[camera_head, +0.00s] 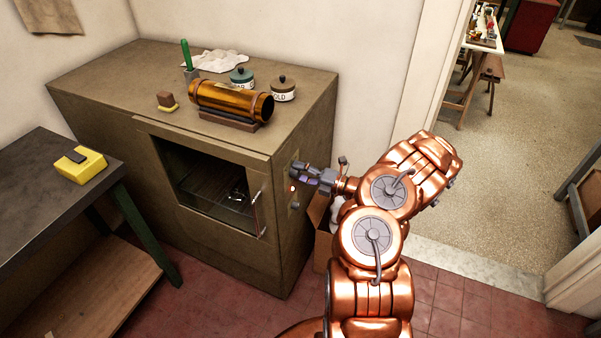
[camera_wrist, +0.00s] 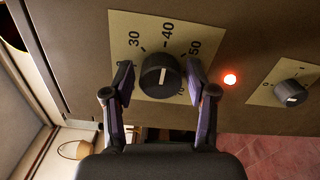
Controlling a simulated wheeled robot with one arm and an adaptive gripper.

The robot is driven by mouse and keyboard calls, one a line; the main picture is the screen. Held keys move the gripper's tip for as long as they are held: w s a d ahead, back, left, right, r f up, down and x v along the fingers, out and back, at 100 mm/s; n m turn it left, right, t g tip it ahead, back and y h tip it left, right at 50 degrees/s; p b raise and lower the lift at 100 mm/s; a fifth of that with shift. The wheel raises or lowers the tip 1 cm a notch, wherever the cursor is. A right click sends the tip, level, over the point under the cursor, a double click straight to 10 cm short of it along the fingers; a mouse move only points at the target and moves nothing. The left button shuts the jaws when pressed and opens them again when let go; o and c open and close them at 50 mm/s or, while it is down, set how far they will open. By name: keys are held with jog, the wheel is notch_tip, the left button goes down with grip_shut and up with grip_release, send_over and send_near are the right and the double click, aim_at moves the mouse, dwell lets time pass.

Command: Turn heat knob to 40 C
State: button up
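The heat knob (camera_wrist: 158,78) is round and black, on a pale dial plate (camera_wrist: 127,27) marked 30, 40 and 50, with another number partly hidden below. A short white line on the knob's face runs nearly upright in the wrist view, in line with the 40 mark; which end is the pointer I cannot tell. My gripper (camera_wrist: 160,80) is open, one finger on each side of the knob, with a visible gap on both sides. In the head view my gripper (camera_head: 300,174) is at the cabinet's right side and hides the knob.
A red lamp (camera_wrist: 230,79) glows right of the dial. A second, smaller knob (camera_wrist: 292,93) sits on its own plate further right. The brown cabinet (camera_head: 318,105) carries a brass tube (camera_head: 232,99) and jars on top. A cardboard box (camera_head: 322,219) stands below my gripper.

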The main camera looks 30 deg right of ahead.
jog(key=shift+o, duration=0.5)
jog(key=shift+s, duration=0.1)
jog(key=v, duration=1.1)
jog(key=shift+s+d, duration=0.25)
jog(key=shift+s, duration=0.1)
jog(key=shift+f, duration=0.1)
